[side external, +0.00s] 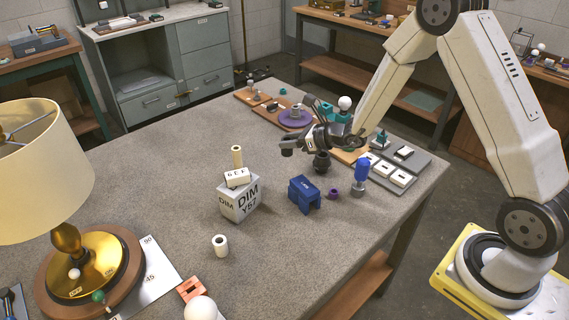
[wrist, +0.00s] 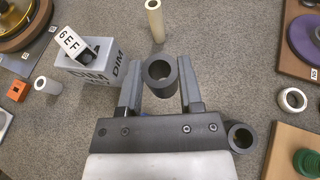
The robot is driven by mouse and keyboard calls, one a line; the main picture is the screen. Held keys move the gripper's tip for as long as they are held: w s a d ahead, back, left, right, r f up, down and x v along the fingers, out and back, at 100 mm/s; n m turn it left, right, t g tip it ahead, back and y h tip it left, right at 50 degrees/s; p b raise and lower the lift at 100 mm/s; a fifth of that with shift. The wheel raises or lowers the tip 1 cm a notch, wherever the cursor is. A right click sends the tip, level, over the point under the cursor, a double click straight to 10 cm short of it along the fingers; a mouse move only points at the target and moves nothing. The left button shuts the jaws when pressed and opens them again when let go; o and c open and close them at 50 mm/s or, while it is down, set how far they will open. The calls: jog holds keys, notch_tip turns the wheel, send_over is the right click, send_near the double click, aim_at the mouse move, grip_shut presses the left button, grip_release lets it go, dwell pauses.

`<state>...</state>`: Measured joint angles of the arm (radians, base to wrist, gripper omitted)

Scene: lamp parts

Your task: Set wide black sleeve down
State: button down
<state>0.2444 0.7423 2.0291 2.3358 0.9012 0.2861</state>
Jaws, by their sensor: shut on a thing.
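My gripper (wrist: 160,90) is shut on a wide black sleeve (wrist: 159,72), a short dark tube with its open end facing the camera in the wrist view. One finger lies on each side of it. In the side view my gripper (side external: 297,143) is over the back part of the grey table (side external: 150,190), with the dark sleeve (side external: 287,151) at its tip. The sleeve appears to be held above the tabletop. A second dark sleeve (wrist: 240,135) stands below and right of the fingers in the wrist view, and shows below my gripper in the side view (side external: 322,161).
A grey DIM box (side external: 240,203) carries a white labelled block (side external: 237,178). A cream tube (side external: 237,156), white sleeve (side external: 220,245) and blue clamp (side external: 304,195) stand nearby. A wooden board with a purple disc (side external: 295,118) lies behind. Bare tabletop lies left of the box.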

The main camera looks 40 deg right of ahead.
jog(key=s+a+f+n+g+y, duration=0.2)
jog(key=s+a+n+g+y, duration=0.1)
jog(key=s+a, duration=0.5)
jog(key=s+a+f+n+g+y, duration=0.1)
jog(key=s+a+n+g+y, duration=0.3)
jog(key=s+a, duration=0.5)
jog(key=n+g, duration=0.1)
jog(key=n, duration=0.1)
jog(key=shift+s+f+n+y, duration=0.3)
jog(key=shift+s+f, duration=0.05)
jog(key=shift+s, duration=0.05)
jog(key=shift+f, duration=0.1)
jog(key=shift+d+f, duration=0.1)
jog(key=shift+f, duration=2)
jog(key=shift+f, duration=0.1)
jog(key=shift+f, duration=1.65)
jog(key=shift+f, duration=0.15)
